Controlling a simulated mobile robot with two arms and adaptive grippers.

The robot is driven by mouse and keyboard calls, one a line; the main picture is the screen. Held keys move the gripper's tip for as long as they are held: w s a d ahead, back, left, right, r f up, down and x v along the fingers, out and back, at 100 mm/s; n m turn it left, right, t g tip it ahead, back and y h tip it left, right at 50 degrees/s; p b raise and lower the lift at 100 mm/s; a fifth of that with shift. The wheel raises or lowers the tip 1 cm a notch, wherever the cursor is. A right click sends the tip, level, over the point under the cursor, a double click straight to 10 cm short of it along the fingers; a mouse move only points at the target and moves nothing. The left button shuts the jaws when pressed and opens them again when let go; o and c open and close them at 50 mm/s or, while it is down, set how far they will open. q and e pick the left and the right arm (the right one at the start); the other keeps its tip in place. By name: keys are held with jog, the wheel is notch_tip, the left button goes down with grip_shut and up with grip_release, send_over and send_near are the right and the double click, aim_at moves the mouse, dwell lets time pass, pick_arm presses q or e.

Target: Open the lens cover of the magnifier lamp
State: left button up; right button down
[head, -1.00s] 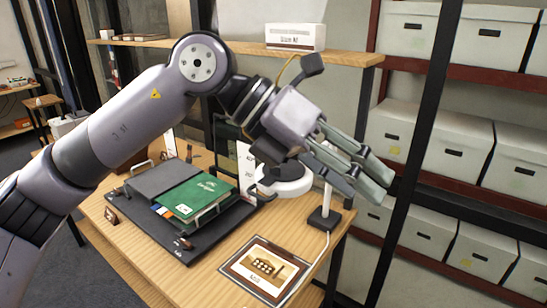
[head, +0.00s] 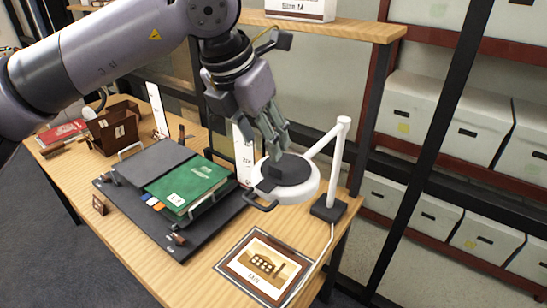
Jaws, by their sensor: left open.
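The magnifier lamp (head: 310,180) stands at the right end of the wooden desk, with a white jointed arm, a dark square base and a round white head. A dark round lens cover (head: 287,170) lies flat on top of the head and looks closed. A dark loop handle (head: 262,201) sticks out at the head's front left. My left gripper (head: 276,145) is open and points down just above the cover's back edge. I cannot tell whether its fingertips touch the cover. My right gripper is not in view.
A dark tray (head: 165,235) with a green book (head: 187,188) lies left of the lamp. A framed picture card (head: 264,265) lies in front. A brown box (head: 112,128) stands at the back left. A shelf (head: 350,28) and a black post (head: 425,150) stand behind.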

aim_at(275, 168)
pick_arm(q)
jog(key=p+x, duration=0.1)
jog(key=x, duration=0.4)
jog(key=shift+d+f, duration=0.1)
jog(key=shift+f, duration=0.05)
jog(key=shift+p+x, duration=0.5)
jog(key=shift+x, duration=1.05)
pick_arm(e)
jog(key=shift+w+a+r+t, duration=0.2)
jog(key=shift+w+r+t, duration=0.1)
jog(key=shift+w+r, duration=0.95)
pick_arm(q)
jog(key=shift+c, duration=0.6)
jog(key=c, duration=0.5)
grip_shut()
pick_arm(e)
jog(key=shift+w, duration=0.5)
